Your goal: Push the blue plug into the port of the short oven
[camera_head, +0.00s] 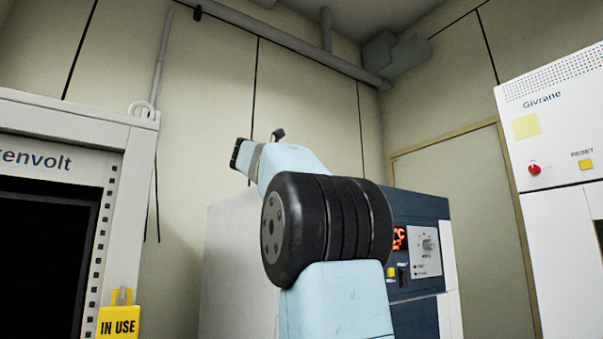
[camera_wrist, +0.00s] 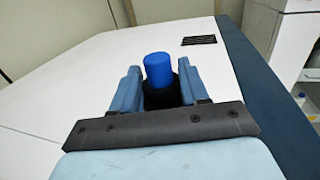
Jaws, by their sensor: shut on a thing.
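The blue plug (camera_wrist: 159,66) is a short blue cylinder with a black lower part. In the wrist view it stands between the two light-blue fingers of my gripper (camera_wrist: 159,80), which is shut on it. The short oven appears to be the low cabinet with white sides and a dark blue front (camera_head: 418,207); its front has a red display, a dial and a small yellow button. In the wrist view a broad white surface (camera_wrist: 85,80) with a dark blue edge, likely this oven's top, lies beyond the plug. I cannot make out the port in either view.
A tall white unit marked Givrane (camera_head: 560,130) stands at the right. A grey-white frame (camera_head: 125,165) with a dark opening and a yellow IN USE tag (camera_head: 118,322) stands at the left. The white surface has a black slotted vent (camera_wrist: 199,40). My arm hides part of the oven.

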